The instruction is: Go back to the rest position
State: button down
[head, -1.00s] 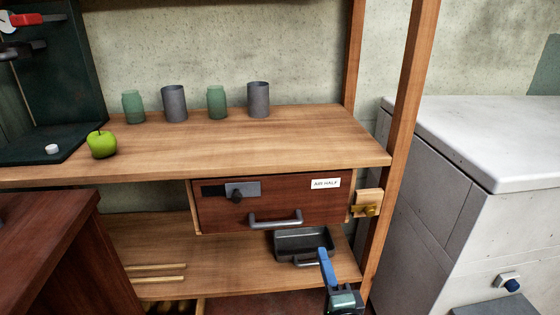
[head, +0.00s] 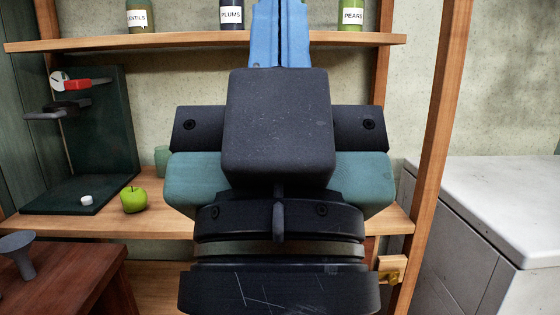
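My gripper (head: 280,12) is raised upright, large and close in front of the head camera. Its two blue fingers point up and lie side by side with no gap showing between them. Nothing shows between the fingers, and their tips reach the top edge of the picture. The black and green gripper body hides the middle of the wooden shelf unit, including the drawer and most of the cups.
A green apple (head: 133,200) sits on the wooden worktop (head: 110,226) at left. A dark green stand (head: 100,140) is behind it. Labelled jars (head: 353,14) stand on the upper shelf (head: 130,40). A grey funnel-like thing (head: 18,252) stands on the dark red table. A white chest (head: 500,180) is at right.

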notch_tip(320, 180, up, 30)
jog(key=p, duration=2.7)
jog(key=shift+f, duration=0.2)
jog(key=shift+a, duration=0.15)
